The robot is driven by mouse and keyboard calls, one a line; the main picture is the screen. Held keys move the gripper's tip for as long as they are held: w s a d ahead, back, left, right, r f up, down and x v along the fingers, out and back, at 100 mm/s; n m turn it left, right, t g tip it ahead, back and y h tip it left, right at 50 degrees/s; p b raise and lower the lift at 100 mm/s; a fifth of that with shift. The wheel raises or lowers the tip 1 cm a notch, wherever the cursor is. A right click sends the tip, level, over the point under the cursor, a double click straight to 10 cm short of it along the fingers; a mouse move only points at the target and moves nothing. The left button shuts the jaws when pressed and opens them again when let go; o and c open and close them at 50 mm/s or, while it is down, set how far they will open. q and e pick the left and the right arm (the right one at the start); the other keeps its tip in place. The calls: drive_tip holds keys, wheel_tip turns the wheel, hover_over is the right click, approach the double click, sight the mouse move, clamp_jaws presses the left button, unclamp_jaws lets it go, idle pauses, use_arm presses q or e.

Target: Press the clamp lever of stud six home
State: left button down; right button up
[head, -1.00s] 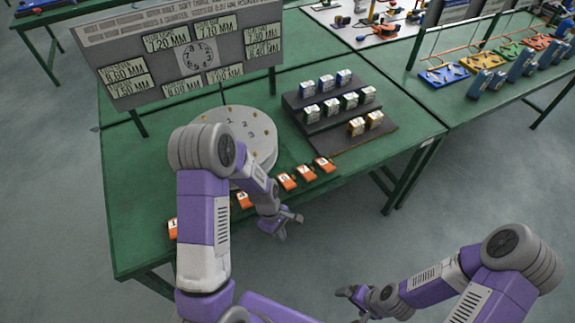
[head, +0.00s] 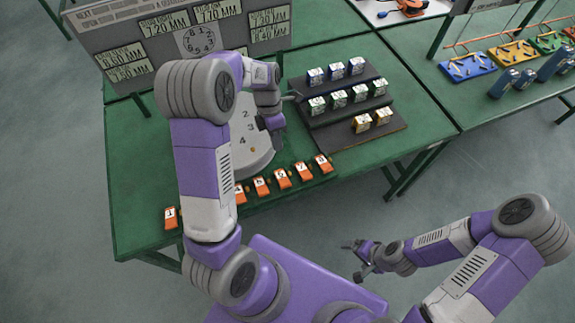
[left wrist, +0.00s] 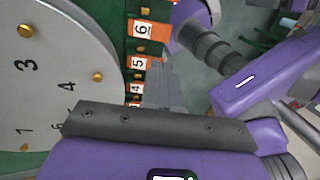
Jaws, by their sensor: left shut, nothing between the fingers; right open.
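A row of orange clamp levers with number tags runs along the table's front edge. The sixth, by its place in the row, is the lever of stud six (head: 283,179). Its "6" tag (left wrist: 141,29) shows near the top of the left wrist view. I cannot tell how far down it sits. My left gripper (head: 275,132) is shut and empty, above the right side of the numbered disc and behind the row, apart from the levers. Its grey fingers also show in the left wrist view (left wrist: 165,85). My right gripper (head: 354,262) is open and empty, off the table's front.
The round grey disc (head: 252,158) with brass studs lies behind the levers, partly hidden by my left arm. A dark stepped rack (head: 345,133) with several small boxes stands at the right. A grey sign board (head: 110,45) stands behind.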

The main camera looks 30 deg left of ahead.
use_arm(q)
drive_tip(key=b, duration=0.2)
approach(285, 184)
drive_tip(key=x, duration=0.4)
drive_tip(key=w+x, duration=0.1)
drive_tip(key=x, duration=0.1)
drive_tip(key=shift+s+a+f, duration=0.15)
drive_tip(key=shift+a+f, duration=0.1)
drive_tip(key=shift+f, duration=0.35)
drive_tip(key=shift+s+d+f+p, duration=0.3)
drive_tip(key=shift+s+d+f, duration=0.05)
drive_tip(key=shift+f, duration=0.05)
drive_tip(key=shift+s+d+f, duration=0.35)
drive_tip(key=shift+f, duration=0.35)
drive_tip(key=shift+s, duration=0.1)
